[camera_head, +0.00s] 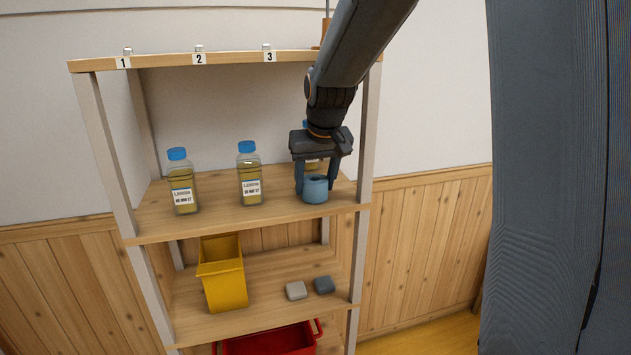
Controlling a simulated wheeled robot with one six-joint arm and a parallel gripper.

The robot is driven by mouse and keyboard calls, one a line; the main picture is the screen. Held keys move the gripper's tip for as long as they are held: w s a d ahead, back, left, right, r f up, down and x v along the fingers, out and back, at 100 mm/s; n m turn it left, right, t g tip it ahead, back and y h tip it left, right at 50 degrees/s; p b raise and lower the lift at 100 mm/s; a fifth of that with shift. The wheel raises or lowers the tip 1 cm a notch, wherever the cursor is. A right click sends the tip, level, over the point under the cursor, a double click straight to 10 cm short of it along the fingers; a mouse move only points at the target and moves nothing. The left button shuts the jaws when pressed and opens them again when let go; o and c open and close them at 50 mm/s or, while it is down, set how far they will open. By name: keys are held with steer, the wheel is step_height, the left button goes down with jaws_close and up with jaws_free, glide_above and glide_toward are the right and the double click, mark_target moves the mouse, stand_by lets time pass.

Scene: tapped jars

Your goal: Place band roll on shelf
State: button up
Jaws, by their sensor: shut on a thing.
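The band roll (315,190) is a short blue cylinder with an open centre. It is at the right side of the upper shelf board (215,225), near the front edge. My gripper (318,181) points down and is shut on the roll, with a finger on each side. The roll's base looks to be at the board's surface, but I cannot tell if it touches. Behind my gripper stands a jar, mostly hidden, with a bit of blue cap and yellowish content showing.
Two blue-capped jars stand on the same board, one at left (183,183) and one in the middle (249,175). Below are a yellow bin (223,275), a pale block (296,290), a dark block (324,285) and a red crate (268,342). A post (369,140) stands close right of my gripper.

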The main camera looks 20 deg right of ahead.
steer(key=shift+f, duration=0.1)
steer(key=o, duration=1.1)
steer(key=shift+s+r, duration=0.1)
steer(key=shift+r, duration=0.3)
steer(key=b+v, duration=0.2)
steer(key=v, duration=0.9)
steer(key=s+f+g, duration=0.1)
steer(key=s+f, duration=0.9)
steer(key=f, duration=0.3)
steer(key=s+a+f+g, duration=0.1)
steer(key=s+f+g, duration=0.1)
steer(key=s+f, duration=0.8)
step_height(320, 180, down, 3)
steer(key=shift+f+g, duration=0.25)
steer(key=shift+g, duration=0.05)
steer(key=shift+s, duration=0.15)
